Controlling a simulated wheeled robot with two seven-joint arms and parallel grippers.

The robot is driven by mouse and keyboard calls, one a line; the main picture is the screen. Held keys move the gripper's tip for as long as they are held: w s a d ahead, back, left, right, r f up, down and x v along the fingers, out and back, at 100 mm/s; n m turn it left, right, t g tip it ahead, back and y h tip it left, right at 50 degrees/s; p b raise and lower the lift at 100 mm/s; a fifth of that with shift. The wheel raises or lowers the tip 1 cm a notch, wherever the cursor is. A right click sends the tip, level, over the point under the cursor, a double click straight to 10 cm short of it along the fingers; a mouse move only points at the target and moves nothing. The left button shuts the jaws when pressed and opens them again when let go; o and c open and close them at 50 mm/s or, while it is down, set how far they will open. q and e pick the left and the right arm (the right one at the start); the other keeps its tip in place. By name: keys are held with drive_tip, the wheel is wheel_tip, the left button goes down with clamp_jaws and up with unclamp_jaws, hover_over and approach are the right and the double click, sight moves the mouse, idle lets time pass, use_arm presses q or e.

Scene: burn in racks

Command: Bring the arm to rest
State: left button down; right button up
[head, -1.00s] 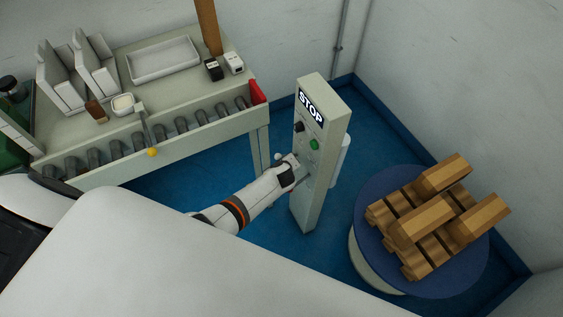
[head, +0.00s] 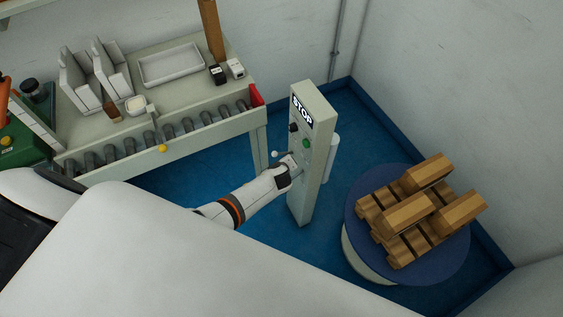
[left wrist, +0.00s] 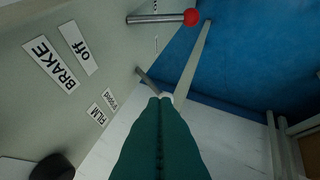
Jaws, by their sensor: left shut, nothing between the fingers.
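My left arm (head: 240,205) reaches from the lower left to the upright grey control post (head: 313,155), which bears a STOP label, a dark knob and a green button. My left gripper (head: 292,163) is close in front of the post's face; whether it touches is unclear. In the left wrist view its green fingers (left wrist: 161,135) are shut together with nothing between them. The wrist view also shows the panel face (left wrist: 95,30) with a BRAKE off label (left wrist: 58,62), a FILM label (left wrist: 98,113), a red-tipped lever (left wrist: 165,18) and a black knob (left wrist: 52,167). My right gripper is not in view.
A roller conveyor bench (head: 190,105) with a tray (head: 171,64) stands at the back left. A round blue turntable (head: 445,272) bearing a pallet and wooden blocks (head: 428,172) stands to the right. Blue floor (head: 200,180) is clear between bench and post.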

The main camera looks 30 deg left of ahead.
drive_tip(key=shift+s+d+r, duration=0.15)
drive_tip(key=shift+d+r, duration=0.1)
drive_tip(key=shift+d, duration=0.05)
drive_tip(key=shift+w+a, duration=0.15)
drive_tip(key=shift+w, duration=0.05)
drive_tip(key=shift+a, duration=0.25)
